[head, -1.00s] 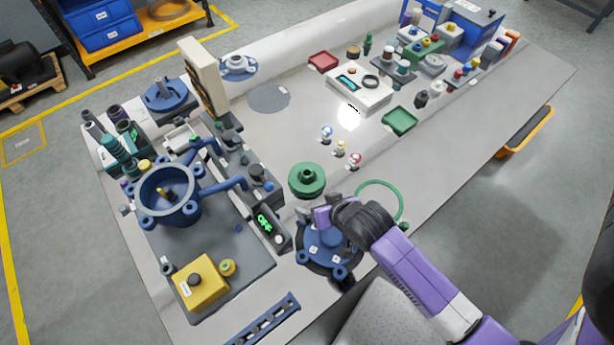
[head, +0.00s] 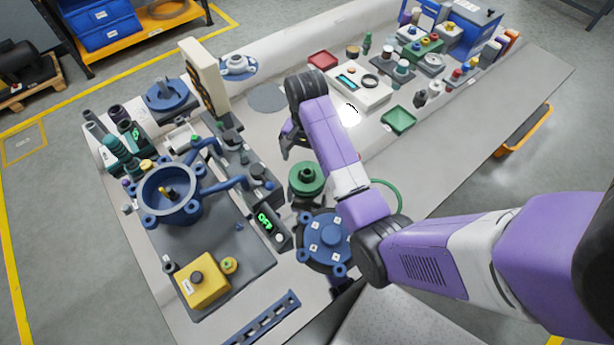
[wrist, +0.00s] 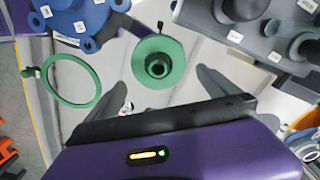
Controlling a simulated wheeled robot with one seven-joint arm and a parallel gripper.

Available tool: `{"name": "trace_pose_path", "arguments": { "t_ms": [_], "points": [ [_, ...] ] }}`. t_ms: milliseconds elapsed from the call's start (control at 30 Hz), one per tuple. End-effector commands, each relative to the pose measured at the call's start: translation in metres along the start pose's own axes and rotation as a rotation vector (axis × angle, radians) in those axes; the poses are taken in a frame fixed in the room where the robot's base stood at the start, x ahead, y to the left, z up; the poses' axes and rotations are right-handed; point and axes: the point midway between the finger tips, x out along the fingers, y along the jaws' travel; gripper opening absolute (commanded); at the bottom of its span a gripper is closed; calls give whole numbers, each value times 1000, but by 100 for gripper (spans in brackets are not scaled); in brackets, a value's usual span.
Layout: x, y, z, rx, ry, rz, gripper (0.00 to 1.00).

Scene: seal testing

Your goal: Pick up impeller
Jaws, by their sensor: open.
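The green impeller (head: 307,179), a round disc with a raised hub, sits on the bench between the blue housing and my arm. It also shows in the wrist view (wrist: 158,62), hub facing the camera. My gripper (head: 287,143) is open and empty, above the bench just beyond the impeller in the head view. In the wrist view its two fingers (wrist: 160,84) stand apart, and the impeller appears between and slightly beyond their tips, not visibly touched.
A blue bolted cover (head: 322,240) lies close to the impeller, under my arm. A green ring (wrist: 43,86) lies beside it. The blue housing (head: 166,198) and a small display box (head: 267,220) stand to the left. A tall beige post (head: 202,78) rises behind.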

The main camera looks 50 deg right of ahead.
Motion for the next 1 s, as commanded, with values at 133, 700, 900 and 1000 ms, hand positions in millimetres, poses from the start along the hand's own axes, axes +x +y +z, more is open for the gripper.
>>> {"name": "trace_pose_path", "arguments": {
  "t_ms": [133, 700, 900, 1000],
  "points": [
    [16, 2, 1, 1, -3, 4, 100],
    [73, 2, -1, -2, 0, 0, 100],
    [73, 3, -1, -2, 0, 0, 92],
    [72, 3, -1, -2, 0, 0, 72]
  ]
}}
